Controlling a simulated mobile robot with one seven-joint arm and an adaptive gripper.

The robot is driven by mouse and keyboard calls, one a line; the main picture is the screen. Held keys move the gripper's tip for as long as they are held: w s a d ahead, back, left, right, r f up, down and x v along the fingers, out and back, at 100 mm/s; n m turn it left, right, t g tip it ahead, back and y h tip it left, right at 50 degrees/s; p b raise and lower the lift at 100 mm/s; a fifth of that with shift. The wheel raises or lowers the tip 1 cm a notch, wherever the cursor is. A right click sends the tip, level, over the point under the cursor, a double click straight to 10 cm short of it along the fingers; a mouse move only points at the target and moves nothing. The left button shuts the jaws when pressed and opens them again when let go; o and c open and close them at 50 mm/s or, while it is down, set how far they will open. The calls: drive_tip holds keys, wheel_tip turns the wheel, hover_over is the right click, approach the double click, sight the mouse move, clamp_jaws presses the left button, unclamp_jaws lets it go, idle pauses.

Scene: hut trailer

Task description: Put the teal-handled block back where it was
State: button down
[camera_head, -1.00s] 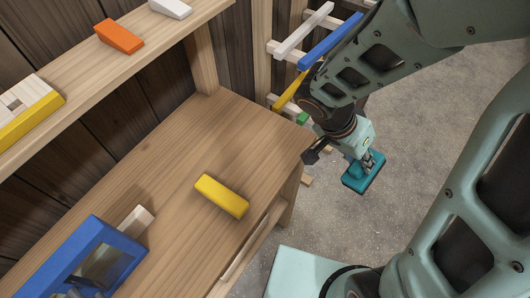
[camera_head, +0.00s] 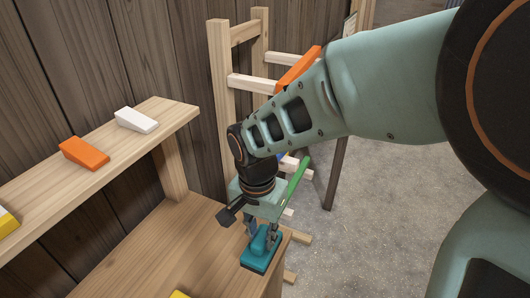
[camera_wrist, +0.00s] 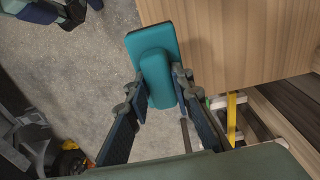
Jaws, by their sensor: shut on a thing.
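The teal-handled block (camera_head: 261,252) is a flat teal plate with a raised rounded teal grip. My gripper (camera_head: 262,233) is shut on that grip, with the plate below the fingers. In the head view the block appears in front of the right end of the wooden bench top (camera_head: 200,250). In the wrist view the block (camera_wrist: 153,55) sits between my finger pads (camera_wrist: 160,92) and overlaps the bench edge, partly against the floor. I cannot tell whether it touches the bench.
An upper shelf (camera_head: 35,190) holds an orange wedge (camera_head: 84,153), a white wedge (camera_head: 136,120) and a cut-off yellow piece (camera_head: 8,222). A wooden rack (camera_head: 220,75) with coloured bars stands behind my arm. Concrete floor (camera_head: 385,190) is open at right.

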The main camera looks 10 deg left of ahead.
drive_tip(key=a+f+b, duration=0.2)
drive_tip(key=f, duration=0.1)
drive_tip(key=a+f+b, duration=0.2)
drive_tip(key=a+f, duration=0.1)
drive_tip(key=f, duration=0.1)
drive_tip(key=w+a+f+b, duration=0.1)
drive_tip(key=a+f+b, duration=0.1)
drive_tip(key=a+f, duration=0.1)
drive_tip(key=shift+a+f, duration=0.15)
drive_tip(key=shift+f, duration=0.25)
drive_tip(key=shift+r, duration=0.1)
drive_tip(key=c, duration=1.7)
unclamp_jaws()
drive_tip(key=r, duration=1.2)
drive_tip(key=shift+s+a, duration=0.15)
drive_tip(key=shift+s, duration=0.2)
